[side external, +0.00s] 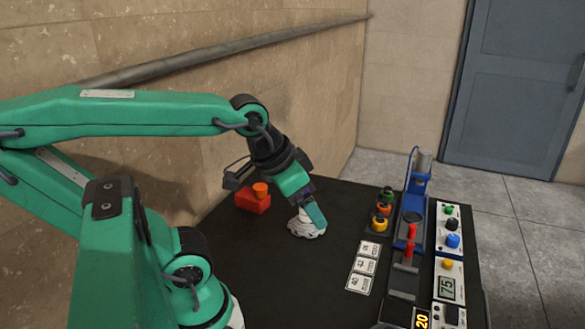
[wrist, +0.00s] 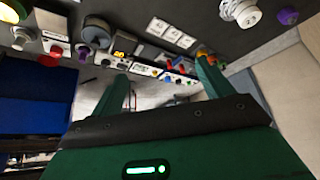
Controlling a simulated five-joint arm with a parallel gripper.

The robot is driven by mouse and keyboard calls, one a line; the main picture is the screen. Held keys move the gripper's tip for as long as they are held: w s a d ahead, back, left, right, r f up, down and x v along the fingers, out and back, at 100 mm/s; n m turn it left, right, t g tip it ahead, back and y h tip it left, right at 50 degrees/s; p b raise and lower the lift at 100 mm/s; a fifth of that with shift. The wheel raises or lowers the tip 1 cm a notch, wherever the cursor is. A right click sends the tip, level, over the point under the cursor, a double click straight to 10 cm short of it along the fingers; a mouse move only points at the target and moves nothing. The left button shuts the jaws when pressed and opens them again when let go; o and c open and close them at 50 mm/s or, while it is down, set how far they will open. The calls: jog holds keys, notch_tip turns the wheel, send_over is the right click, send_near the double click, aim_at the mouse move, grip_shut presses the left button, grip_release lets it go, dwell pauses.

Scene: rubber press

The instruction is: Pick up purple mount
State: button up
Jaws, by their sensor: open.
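A small purple piece (wrist: 287,17), which looks like the purple mount, shows near the top right corner of the wrist view, on the dark table. I cannot make it out in the side view; my gripper or arm may hide it. My gripper (side external: 314,212) is over the table in the side view, beside and partly in front of a white scalloped piece (side external: 306,230). Whether it touches that piece cannot be told. In the wrist view, the two green fingers of my gripper (wrist: 161,68) are spread apart with nothing between them.
A red-orange block (side external: 252,200) stands near the wall. White cards (side external: 364,267), stacked coloured knobs (side external: 380,223), a blue press (side external: 417,190) and a control panel (side external: 446,290) fill the right side. The dark table (side external: 285,280) is clear in front of the white piece.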

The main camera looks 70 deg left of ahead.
jog(key=shift+c, duration=0.7)
jog(key=shift+w+r, duration=0.1)
jog(key=w+a+g+y, duration=0.1)
jog(key=w+a+g, duration=0.2)
jog(key=w+a, duration=1.55)
jog(key=a+f+g, duration=0.1)
jog(key=a+f, duration=0.4)
jog(key=a, duration=0.2)
jog(key=a+f+n, duration=0.1)
jog(key=a+f, duration=0.4)
jog(key=a, duration=0.3)
jog(key=a+f+g+h, duration=0.1)
jog(key=a+f, duration=0.5)
jog(key=a, duration=0.1)
jog(key=shift+w+a+n+g, duration=0.3)
jog(key=shift+w+a, duration=0.05)
jog(key=shift+a, duration=0.05)
jog(key=shift+s+a+f, duration=0.1)
jog(key=shift+a+f, duration=0.15)
jog(key=shift+a, duration=0.1)
